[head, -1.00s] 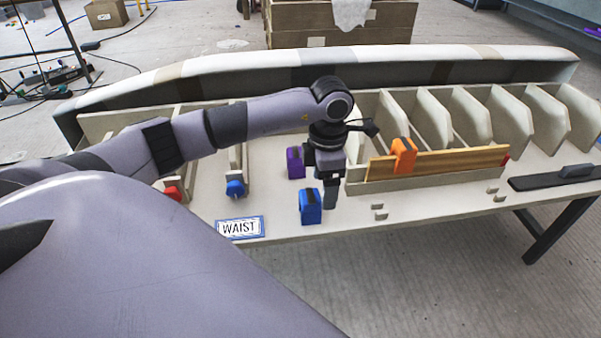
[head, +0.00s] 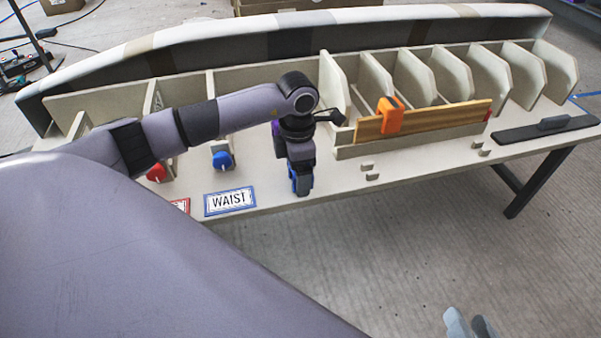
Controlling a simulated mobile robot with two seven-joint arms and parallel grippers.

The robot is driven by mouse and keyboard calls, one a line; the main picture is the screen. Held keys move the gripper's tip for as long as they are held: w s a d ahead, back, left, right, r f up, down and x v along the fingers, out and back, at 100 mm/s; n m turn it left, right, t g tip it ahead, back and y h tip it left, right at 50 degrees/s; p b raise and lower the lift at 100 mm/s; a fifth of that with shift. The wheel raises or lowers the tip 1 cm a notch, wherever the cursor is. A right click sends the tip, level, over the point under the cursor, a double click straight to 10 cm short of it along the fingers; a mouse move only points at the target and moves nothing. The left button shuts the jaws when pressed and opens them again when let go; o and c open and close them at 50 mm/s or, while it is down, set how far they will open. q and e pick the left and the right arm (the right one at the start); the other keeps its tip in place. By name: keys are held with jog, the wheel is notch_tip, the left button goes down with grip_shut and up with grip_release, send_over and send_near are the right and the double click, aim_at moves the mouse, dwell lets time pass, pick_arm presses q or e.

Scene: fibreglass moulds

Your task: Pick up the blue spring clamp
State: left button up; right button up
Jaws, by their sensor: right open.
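The blue spring clamp (head: 293,173) is on the pale bench near its front edge, right of the WAIST card. It is largely hidden by my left gripper (head: 302,186), which points down right at it. I cannot tell whether the fingers are around the clamp or in front of it, or whether they are shut. My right gripper (head: 470,323) shows only its fingertips at the bottom right edge, open and empty, over the floor.
The WAIST card (head: 230,201) lies left of the clamp. A blue knob-like item (head: 222,160) and a red one (head: 156,173) sit farther left. An orange clamp (head: 390,115) grips a wooden strip (head: 445,118) before upright dividers. A black bar (head: 545,128) lies at right.

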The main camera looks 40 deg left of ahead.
pick_arm(q)
jog(key=shift+f, duration=0.15)
jog(key=c, duration=1.1)
jog(key=shift+o, duration=0.2)
